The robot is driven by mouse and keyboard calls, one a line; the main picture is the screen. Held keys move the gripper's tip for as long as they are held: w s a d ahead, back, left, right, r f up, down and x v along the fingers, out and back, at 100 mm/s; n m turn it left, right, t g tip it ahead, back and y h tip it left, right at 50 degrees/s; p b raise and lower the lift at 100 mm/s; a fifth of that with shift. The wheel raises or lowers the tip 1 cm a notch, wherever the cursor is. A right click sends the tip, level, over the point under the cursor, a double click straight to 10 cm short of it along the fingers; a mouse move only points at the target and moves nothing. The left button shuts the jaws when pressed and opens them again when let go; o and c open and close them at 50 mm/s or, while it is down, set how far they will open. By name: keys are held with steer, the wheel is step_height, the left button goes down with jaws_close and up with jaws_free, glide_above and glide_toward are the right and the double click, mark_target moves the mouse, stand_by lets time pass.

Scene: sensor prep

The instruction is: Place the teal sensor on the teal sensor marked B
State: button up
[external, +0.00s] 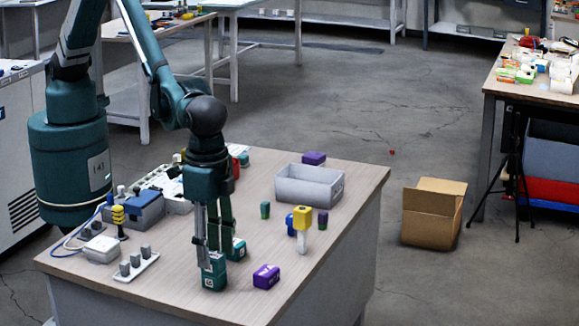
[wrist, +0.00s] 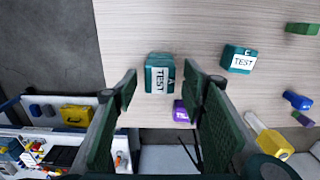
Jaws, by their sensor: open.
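One teal sensor (external: 213,273) stands on the table near its front edge, and its white TEST label shows in the wrist view (wrist: 160,76). My gripper (external: 213,250) is open, pointing down over this sensor. In the wrist view the sensor appears between the two spread fingertips (wrist: 159,84); whether they touch it I cannot tell. A second teal sensor (external: 238,249) with a TEST label stands just behind it, to the right in the wrist view (wrist: 239,59). The small letters on both sensors are too small to read surely. My fingers partly hide both in the external view.
A purple block (external: 266,276) stands close to the right of the near sensor. A yellow-topped post (external: 302,224), a blue piece (external: 291,226) and a grey bin (external: 309,187) are farther right and back. Switches, boxes and cables crowd the left. Bare tabletop lies right of the purple block.

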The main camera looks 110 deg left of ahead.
mark_target(213, 255)
step_height(213, 255, up, 10)
steer(key=shift+r, duration=0.25)
stand_by(0.3)
stand_by(0.5)
steer(key=s+a+r+t, duration=0.1)
steer(key=s+a+r, duration=0.3)
steer(key=a+r, duration=0.4)
steer(key=s+a+r+t+h, duration=0.1)
steer(key=s+a+r, duration=0.4)
steer(key=a, duration=0.5)
steer(key=s+a+r+t, duration=0.1)
steer(key=s+a+r, duration=0.2)
steer(key=a+r, duration=0.6)
steer(key=s+a+r+t, duration=0.2)
steer(key=s+a, duration=1)
steer(key=s+a+f+t, duration=0.1)
steer(key=s+a+f, duration=0.1)
steer(key=s+a, duration=0.2)
steer(key=s+a+f+t+y, duration=0.1)
steer(key=s+a+f, duration=0.2)
steer(key=s, duration=0.8)
steer(key=shift+a, duration=1.25)
